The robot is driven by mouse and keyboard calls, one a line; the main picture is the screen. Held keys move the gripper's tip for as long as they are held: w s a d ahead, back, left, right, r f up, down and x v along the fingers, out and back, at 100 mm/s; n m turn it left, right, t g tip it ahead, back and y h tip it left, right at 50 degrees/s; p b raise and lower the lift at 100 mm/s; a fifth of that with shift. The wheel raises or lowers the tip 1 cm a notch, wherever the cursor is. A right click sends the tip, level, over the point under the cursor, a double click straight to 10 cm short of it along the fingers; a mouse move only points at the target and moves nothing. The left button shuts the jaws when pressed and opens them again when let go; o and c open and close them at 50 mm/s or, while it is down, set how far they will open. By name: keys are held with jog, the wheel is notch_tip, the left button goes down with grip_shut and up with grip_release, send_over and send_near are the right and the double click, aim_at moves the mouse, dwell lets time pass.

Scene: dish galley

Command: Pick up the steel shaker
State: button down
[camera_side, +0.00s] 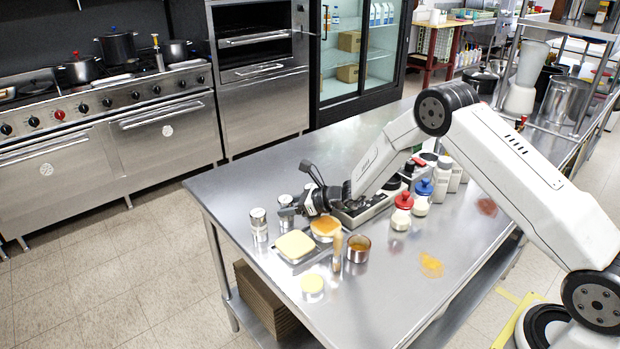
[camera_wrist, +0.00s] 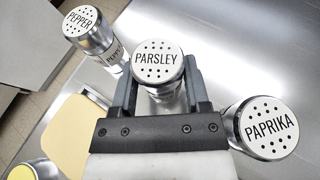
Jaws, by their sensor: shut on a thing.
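Several steel shakers with white perforated lids show in the wrist view. The one labelled PARSLEY (camera_wrist: 158,66) is between the fingers of my gripper (camera_wrist: 160,84), which is shut on it. PEPPER (camera_wrist: 88,30) stands apart at upper left, and PAPRIKA (camera_wrist: 265,128) is close to the right finger. In the side view my gripper (camera_side: 288,211) reaches down over the steel table, with one shaker (camera_side: 285,201) at its jaws. Another shaker (camera_side: 259,224) stands just left of it. I cannot tell whether the held shaker is off the table.
In front are a tray with a pale yellow slab (camera_side: 295,245), a brown cylinder (camera_side: 337,251) and a small metal cup (camera_side: 358,248). A red-capped bottle (camera_side: 401,213) and a blue-capped bottle (camera_side: 422,198) stand to the right. The table's near right is mostly clear.

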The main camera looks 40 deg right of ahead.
jog(key=shift+r, duration=0.15)
jog(key=shift+r, duration=0.8)
jog(key=s+r, duration=1.1)
jog(key=s, duration=0.3)
jog(key=shift+d, duration=0.3)
jog(key=shift+w, duration=0.1)
jog(key=w+d+r, duration=0.1)
jog(key=w+d, duration=0.2)
jog(key=d, duration=0.1)
jog(key=shift+w+d, duration=0.25)
jog(key=shift+w, duration=0.15)
